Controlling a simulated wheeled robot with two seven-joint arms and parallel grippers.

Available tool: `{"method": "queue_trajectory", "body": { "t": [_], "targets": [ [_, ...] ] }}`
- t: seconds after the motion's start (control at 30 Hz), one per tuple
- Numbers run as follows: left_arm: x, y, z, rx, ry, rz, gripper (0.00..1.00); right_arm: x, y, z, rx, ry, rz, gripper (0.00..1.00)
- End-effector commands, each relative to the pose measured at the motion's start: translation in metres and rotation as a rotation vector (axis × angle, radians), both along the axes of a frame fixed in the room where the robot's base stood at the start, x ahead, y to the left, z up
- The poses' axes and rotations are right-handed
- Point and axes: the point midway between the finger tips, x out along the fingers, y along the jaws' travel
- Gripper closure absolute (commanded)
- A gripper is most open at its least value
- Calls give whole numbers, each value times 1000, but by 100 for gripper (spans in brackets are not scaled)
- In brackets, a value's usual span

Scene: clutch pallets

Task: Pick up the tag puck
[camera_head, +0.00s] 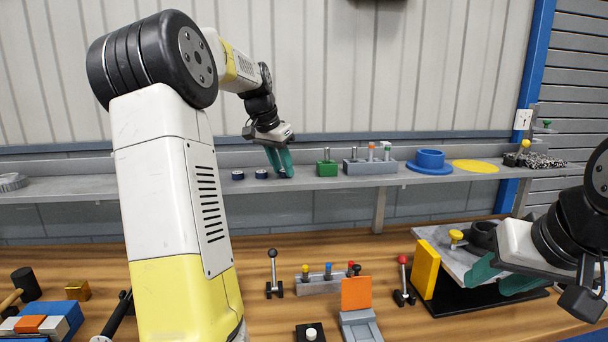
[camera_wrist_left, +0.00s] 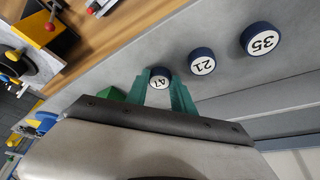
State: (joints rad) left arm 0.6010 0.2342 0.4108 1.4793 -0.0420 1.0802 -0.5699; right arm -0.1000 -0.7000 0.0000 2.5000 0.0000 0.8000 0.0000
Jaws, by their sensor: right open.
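Three dark blue pucks with white numbered tops sit in a row on the grey shelf (camera_head: 340,183). In the left wrist view they are puck 47 (camera_wrist_left: 160,76), puck 21 (camera_wrist_left: 202,62) and puck 35 (camera_wrist_left: 262,39). In the head view two pucks (camera_head: 238,175) (camera_head: 261,174) show left of my left gripper (camera_head: 281,168). Its teal fingers point down at the shelf, on either side of puck 47 (camera_head: 282,173). I cannot tell whether they press on it. My right gripper (camera_head: 494,282) is open by the black stand at the right.
A green block (camera_head: 327,168) and a grey holder with pegs (camera_head: 370,167) stand on the shelf right of the left gripper. A blue ring part (camera_head: 430,162) and a yellow disc (camera_head: 475,166) lie farther right. The bench below holds levers, an orange plate (camera_head: 356,293) and a yellow plate (camera_head: 425,269).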

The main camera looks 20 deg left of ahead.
Motion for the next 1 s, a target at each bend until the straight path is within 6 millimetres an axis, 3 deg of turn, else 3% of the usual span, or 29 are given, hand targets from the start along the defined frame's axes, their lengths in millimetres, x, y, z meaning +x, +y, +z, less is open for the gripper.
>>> {"method": "queue_trajectory", "body": {
  "t": [0.43,0.73,1.0],
  "targets": [
    [0,0,6,1,-1,-1,100,0,0,0,0,0,0,60],
    [1,0,38,1,-4,0,100,0,0,0,0,0,0,60],
    [-48,-23,41,2,-1,1,100,0,0,0,0,0,0,60]
  ]
}}
